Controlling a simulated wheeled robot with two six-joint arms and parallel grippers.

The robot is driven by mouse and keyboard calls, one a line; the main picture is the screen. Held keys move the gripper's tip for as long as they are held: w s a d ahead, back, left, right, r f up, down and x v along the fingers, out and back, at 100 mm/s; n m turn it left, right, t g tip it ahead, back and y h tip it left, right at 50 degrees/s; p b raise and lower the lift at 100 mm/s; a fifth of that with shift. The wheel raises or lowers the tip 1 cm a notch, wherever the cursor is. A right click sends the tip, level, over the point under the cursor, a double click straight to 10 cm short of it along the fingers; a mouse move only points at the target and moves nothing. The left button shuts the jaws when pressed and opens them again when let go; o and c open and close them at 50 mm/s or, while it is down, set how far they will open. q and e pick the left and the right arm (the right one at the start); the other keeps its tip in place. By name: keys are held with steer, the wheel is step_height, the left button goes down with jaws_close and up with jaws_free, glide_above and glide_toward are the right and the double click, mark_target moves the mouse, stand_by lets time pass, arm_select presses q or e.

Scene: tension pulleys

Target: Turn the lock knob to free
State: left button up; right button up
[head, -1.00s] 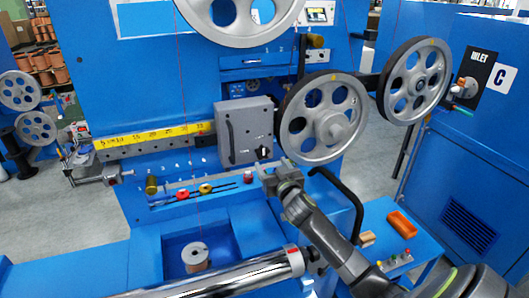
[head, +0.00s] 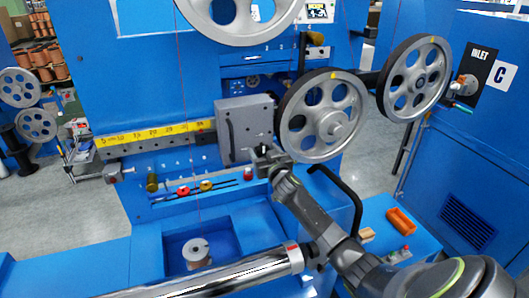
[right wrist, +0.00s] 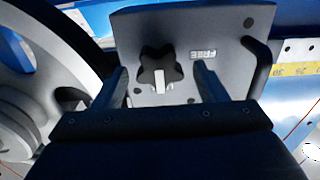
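The lock knob (right wrist: 160,70) is a black star-shaped knob with a pale pointer bar, on the front of a grey box. In the right wrist view it sits between my open fingers, near their tips; I see no clear contact. The grey box (head: 240,128) stands on the rail beside a yellow scale. In the head view my right gripper (head: 264,155) is at the box's lower right corner and hides the knob. It shows open and empty in the right wrist view (right wrist: 163,82). A small label (right wrist: 203,53) is beside the knob, too small to read surely. My left gripper is out of view.
A large spoked pulley (head: 322,118) stands close to the right of the box. A dark handle (right wrist: 259,68) sticks out from the box front. A red knob (head: 183,190) and a yellow knob (head: 206,185) sit lower left. A silver roller (head: 230,272) crosses the front.

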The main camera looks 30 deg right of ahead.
steer(key=c, duration=0.9)
steer(key=shift+n, duration=0.3)
steer(key=n, duration=0.3)
steer(key=shift+a+n, duration=0.1)
steer(key=shift+n, duration=0.2)
steer(key=n, duration=0.4)
steer(key=shift+a+f+n+p, duration=0.1)
steer(key=shift+n+p, duration=0.2)
steer(key=shift+p, duration=0.1)
steer(key=n+p, duration=0.1)
steer(key=n, duration=0.4)
steer(key=shift+a+f, duration=0.1)
steer(key=shift+f, duration=0.05)
steer(key=shift+f+n+p, duration=0.15)
steer(key=shift+n+p, duration=0.15)
steer(key=shift+n, duration=1.7)
